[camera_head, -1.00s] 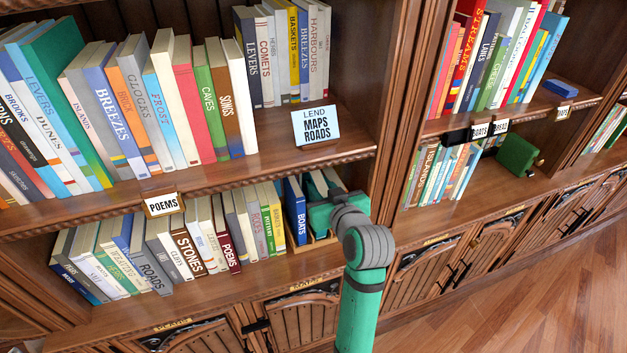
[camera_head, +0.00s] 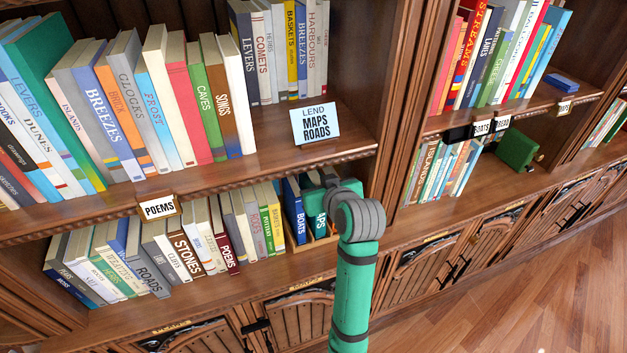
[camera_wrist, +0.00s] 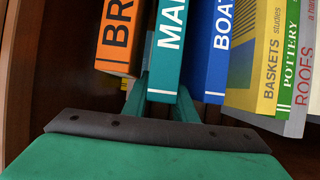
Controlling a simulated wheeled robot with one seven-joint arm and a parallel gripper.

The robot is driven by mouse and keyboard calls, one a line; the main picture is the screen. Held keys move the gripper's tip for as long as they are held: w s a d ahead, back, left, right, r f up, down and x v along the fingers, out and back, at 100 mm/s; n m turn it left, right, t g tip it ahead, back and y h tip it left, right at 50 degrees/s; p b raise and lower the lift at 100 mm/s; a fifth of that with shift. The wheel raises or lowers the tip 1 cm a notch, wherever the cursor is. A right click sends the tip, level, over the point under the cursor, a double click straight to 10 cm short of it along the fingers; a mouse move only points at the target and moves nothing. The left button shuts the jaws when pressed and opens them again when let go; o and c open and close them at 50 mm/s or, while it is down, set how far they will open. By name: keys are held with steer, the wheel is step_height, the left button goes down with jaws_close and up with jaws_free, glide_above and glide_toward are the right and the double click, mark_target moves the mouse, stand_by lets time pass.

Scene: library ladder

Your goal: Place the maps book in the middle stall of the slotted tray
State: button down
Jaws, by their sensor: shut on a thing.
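The maps book, with a teal spine, shows in the head view (camera_head: 319,223) with part of its title hidden by my gripper (camera_head: 322,203). In the wrist view the maps book (camera_wrist: 168,45) stands between my two fingers (camera_wrist: 162,100), and my gripper is shut on it. The slotted tray (camera_head: 312,243) is light wood on the lower shelf. The blue boats book (camera_head: 295,215) stands in its left stall. The maps book stands upright just right of it, in line with the middle stall. Its bottom edge and seating are hard to see.
An orange book (camera_wrist: 118,38) stands on the other side of the maps book in the wrist view. A row of books (camera_head: 225,228) runs left of the tray. The upper shelf (camera_head: 270,150) overhangs, and an upright panel (camera_head: 400,130) closes the right side.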

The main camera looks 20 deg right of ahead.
steer(key=c, duration=1.7)
jaws_free()
steer(key=shift+s, duration=0.1)
steer(key=shift+r, duration=0.15)
steer(key=v, duration=1.2)
steer(key=s+a+f+m, duration=0.1)
steer(key=s+a+f, duration=0.25)
steer(key=f, duration=0.35)
steer(key=s+a+f+m+t+h, duration=0.15)
steer(key=a+f, duration=0.25)
steer(key=f, duration=0.4)
steer(key=s+a+f+m, duration=0.1)
steer(key=s+a+f, duration=0.25)
steer(key=f, duration=0.35)
steer(key=s+a+n, duration=0.1)
steer(key=s+a, duration=0.2)
steer(key=s, duration=0.5)
steer(key=s+a+f+n, duration=0.1)
steer(key=s+a, duration=0.2)
steer(key=s, duration=0.6)
steer(key=s+a+f+n+t+y, duration=0.1)
steer(key=s+a, duration=0.2)
steer(key=s, duration=0.6)
steer(key=shift+f, duration=0.1)
